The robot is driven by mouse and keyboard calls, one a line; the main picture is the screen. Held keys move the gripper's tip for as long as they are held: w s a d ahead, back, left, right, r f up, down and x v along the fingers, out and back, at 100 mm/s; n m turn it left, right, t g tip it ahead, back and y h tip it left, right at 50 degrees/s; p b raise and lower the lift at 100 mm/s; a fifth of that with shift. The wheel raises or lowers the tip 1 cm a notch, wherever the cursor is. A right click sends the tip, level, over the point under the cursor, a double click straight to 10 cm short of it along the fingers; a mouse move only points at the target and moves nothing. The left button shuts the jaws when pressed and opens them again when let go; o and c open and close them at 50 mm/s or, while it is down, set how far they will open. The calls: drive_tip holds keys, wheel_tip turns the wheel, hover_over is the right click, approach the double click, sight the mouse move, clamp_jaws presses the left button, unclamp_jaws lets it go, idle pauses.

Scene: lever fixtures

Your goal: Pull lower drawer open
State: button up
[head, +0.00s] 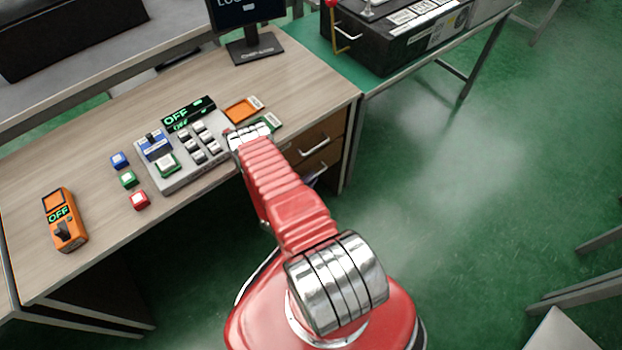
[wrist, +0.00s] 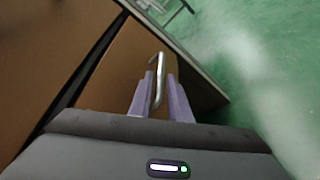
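The desk's drawers show in the head view, with an upper drawer (head: 326,130) and a lower drawer (head: 327,157), each with a silver bar handle. The lower handle (head: 316,171) is partly behind my arm. My gripper is hidden behind my arm in the head view. In the wrist view my gripper (wrist: 161,76) has its two purple fingers apart, one on each side of a silver bar handle (wrist: 159,66) on a brown drawer front (wrist: 120,75). Small gaps seem to show beside the bar. Contact is not clear.
A button panel (head: 185,150), an orange device (head: 64,220) and small coloured blocks (head: 129,179) lie on the desk top (head: 95,205). A black case (head: 395,35) stands on a green-topped table behind.

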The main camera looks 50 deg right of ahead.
drive_tip(key=shift+d, duration=0.2)
drive_tip(key=shift+c, duration=0.5)
drive_tip(key=c, duration=0.3)
drive_tip(key=shift+f, duration=0.1)
clamp_jaws()
